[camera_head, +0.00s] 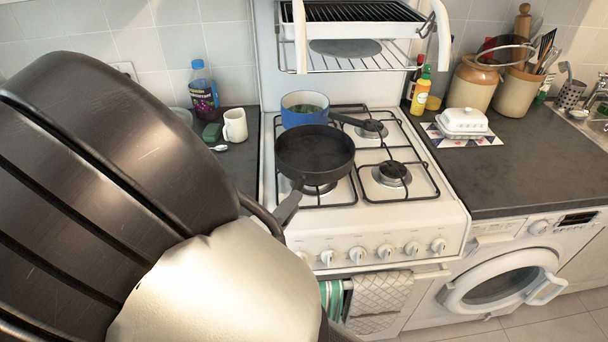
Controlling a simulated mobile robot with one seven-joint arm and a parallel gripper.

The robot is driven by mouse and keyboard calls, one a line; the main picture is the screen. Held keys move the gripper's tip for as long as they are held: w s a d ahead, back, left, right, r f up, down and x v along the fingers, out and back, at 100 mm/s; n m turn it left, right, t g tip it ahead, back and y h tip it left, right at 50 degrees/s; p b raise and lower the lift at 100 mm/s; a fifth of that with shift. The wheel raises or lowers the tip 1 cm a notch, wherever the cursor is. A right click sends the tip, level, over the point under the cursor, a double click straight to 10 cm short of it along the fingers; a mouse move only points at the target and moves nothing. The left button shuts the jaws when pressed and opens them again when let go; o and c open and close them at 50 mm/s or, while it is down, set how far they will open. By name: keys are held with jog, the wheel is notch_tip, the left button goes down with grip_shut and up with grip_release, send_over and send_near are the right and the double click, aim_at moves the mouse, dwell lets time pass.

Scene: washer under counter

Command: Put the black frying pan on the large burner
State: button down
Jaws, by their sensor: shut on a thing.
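The black frying pan (315,148) is at the left of the white stove (452,208), over the front-left burner (318,188). That burner is the large one, and part of it shows below the pan's near edge. The pan looks level and empty. I cannot tell whether its base touches the grate. Its handle points toward me and down to the left. My gripper (287,207) is at the handle, shut on it; my own arm hides most of the gripper and the handle's end.
A blue pot (304,106) stands close behind the pan, with a dark handle reaching right. A grill rack (350,62) overhangs the back. A mug (235,125) stands on the left counter.

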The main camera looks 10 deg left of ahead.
notch_tip(320, 180, down, 3)
jog(key=b, duration=0.2)
jog(key=shift+r+b, duration=0.1)
jog(key=shift+b, duration=0.3)
jog(key=shift+f, duration=0.2)
jog(key=c, duration=1.6)
grip_release()
jog(key=shift+c, duration=0.2)
jog(key=p+v, duration=0.1)
jog(key=v, duration=1.1)
jog(key=shift+p, duration=0.4)
jog(key=shift+r, duration=0.15)
